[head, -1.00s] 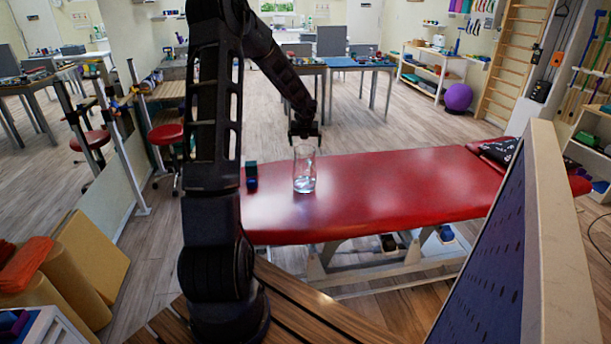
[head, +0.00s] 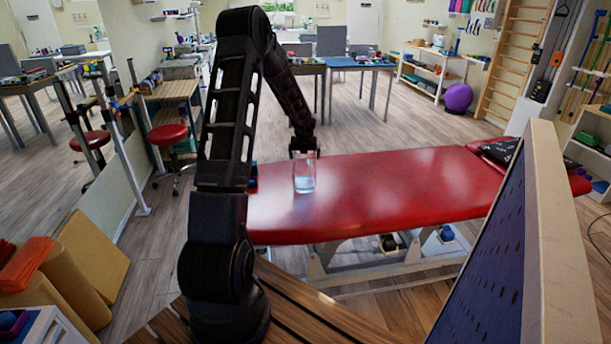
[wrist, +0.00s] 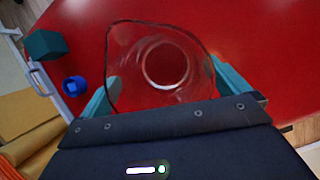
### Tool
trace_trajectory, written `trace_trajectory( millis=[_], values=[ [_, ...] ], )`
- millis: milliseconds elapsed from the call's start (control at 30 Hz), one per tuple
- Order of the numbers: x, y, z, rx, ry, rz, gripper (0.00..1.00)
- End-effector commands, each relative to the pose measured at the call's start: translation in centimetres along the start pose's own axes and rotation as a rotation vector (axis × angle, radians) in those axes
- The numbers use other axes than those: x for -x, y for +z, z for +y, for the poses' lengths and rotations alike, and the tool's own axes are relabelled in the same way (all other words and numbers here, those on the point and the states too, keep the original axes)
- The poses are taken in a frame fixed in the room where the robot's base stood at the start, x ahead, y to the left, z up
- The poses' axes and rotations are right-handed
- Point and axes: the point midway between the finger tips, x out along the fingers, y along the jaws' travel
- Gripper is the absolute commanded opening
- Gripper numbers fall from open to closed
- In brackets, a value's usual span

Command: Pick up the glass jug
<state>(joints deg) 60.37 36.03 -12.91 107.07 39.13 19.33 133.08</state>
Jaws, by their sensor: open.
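The clear glass jug (head: 304,176) stands upright on the red padded treatment table, near its left end. In the wrist view I look down into the jug (wrist: 160,65), with its rim and round base showing. My gripper (head: 304,151) points down at the jug's top in the head view. In the wrist view my gripper (wrist: 165,88) is open, with a teal finger on either side of the jug's rim. I cannot tell whether the fingers touch the glass.
The red treatment table (head: 400,185) is clear to the right of the jug. A dark green block (wrist: 45,45) and a blue round object (wrist: 74,86) lie left of the jug in the wrist view. A tall board (head: 540,240) stands at the front right.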

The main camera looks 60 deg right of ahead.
Motion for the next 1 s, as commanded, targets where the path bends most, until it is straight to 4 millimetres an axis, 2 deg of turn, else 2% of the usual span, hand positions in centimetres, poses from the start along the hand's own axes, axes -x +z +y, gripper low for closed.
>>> trace_trajectory(
  millis=[133,533,1000],
  values=[
    [0.04,0.01,-0.03,0.000,0.000,0.000,1.00],
    [0.07,0.00,-0.06,0.000,0.000,0.000,0.21],
    [0.45,0.26,-0.10,0.000,-0.001,-0.003,0.20]
  ],
)
